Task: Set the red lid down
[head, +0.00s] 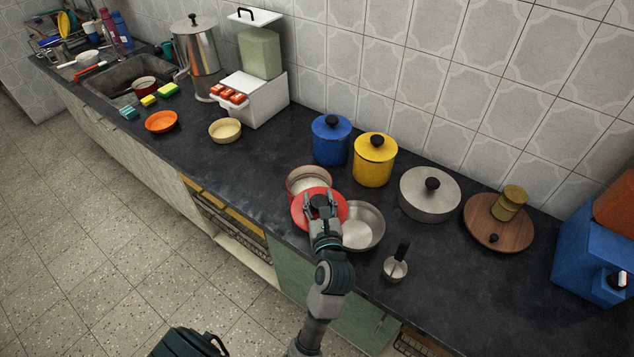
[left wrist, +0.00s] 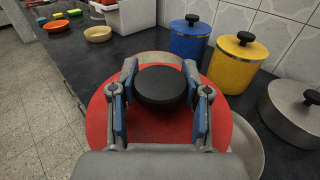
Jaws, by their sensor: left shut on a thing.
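The red lid (head: 304,215) is a round disc with a black knob. My left gripper (head: 321,203) is shut on that knob, with a finger on each side of it; the lid also shows in the left wrist view (left wrist: 100,122), where the black knob (left wrist: 163,86) sits between the fingertips. The lid overlaps the front of an open red-rimmed pot (head: 307,180) and the left edge of a shallow steel pan (head: 362,232) in the head view. I cannot tell whether the lid touches either one. My right gripper is not in view.
A blue canister (head: 331,143), a yellow canister (head: 374,163) and a grey lidded pot (head: 429,196) stand behind and to the right. A small black-handled tool (head: 396,266) stands near the front edge. The dark counter (head: 250,178) is clear to the left of the pot.

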